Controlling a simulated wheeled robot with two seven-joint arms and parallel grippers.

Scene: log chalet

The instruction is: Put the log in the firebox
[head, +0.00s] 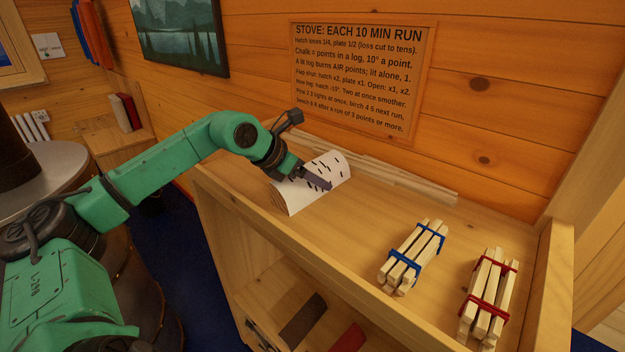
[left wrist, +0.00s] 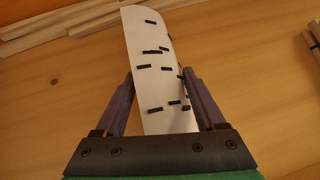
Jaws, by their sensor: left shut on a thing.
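A white birch log (head: 333,171) with black marks lies on the top of a wooden shelf unit (head: 385,219), towards its left end. My left gripper (head: 318,179) reaches over it from the left and is shut on it. In the left wrist view the log (left wrist: 150,60) runs between the two fingers of the gripper (left wrist: 160,90), one on each side. The log appears to rest on the shelf top. The firebox is not clearly in view. My right gripper is not in view.
A blue-tied stick bundle (head: 414,257) and a red-tied bundle (head: 488,296) lie to the right on the shelf top. Thin wood strips (head: 390,175) lie along the wall behind the log. A sign (head: 360,75) hangs above. A round metal surface (head: 50,172) stands at left.

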